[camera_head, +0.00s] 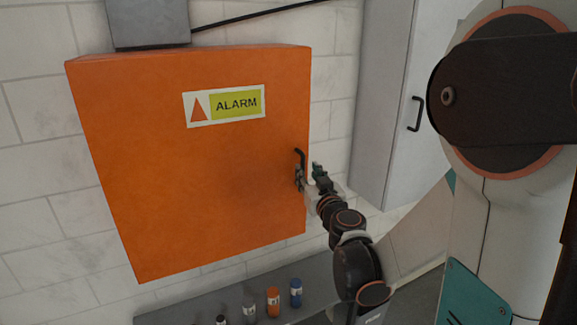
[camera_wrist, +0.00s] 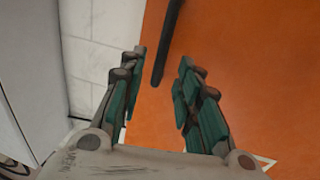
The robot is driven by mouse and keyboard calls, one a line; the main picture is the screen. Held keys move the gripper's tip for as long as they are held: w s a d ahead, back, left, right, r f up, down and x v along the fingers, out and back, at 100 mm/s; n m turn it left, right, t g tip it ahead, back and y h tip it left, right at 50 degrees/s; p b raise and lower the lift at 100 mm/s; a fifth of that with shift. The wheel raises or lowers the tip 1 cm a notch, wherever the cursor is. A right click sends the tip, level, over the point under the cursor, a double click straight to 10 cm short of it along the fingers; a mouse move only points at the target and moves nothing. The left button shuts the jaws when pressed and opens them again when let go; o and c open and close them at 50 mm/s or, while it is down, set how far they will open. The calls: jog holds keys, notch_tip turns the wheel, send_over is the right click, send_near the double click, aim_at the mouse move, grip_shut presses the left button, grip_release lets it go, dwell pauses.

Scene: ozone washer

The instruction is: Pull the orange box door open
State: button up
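The orange box (camera_head: 210,190) hangs on a white brick wall, with an ALARM label on its door. The door appears shut. Its black bar handle (camera_head: 300,158) is near the right edge of the door. In the wrist view the handle (camera_wrist: 168,42) runs down from the top edge, in front of the orange door (camera_wrist: 245,60). My gripper (camera_head: 309,174) is close to the handle's lower part. In the wrist view my gripper (camera_wrist: 161,75) is open, its fingers apart on either side of the handle's lower end. I cannot tell whether a finger touches it.
A grey cabinet (camera_head: 385,100) with its own black handle (camera_head: 415,114) stands to the right of the box. Below the box, a grey shelf (camera_head: 180,315) holds several small bottles, including an orange one (camera_head: 273,302) and a blue one (camera_head: 296,293). A grey unit (camera_head: 148,22) is above.

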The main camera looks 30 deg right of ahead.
aim_at(303, 167)
jog(key=shift+w+d, duration=0.2)
jog(key=shift+w, duration=0.65)
jog(key=shift+w+d, duration=0.15)
jog(key=shift+w, duration=0.75)
jog(key=shift+w+d, duration=0.2)
jog(key=shift+w, duration=0.65)
grip_shut()
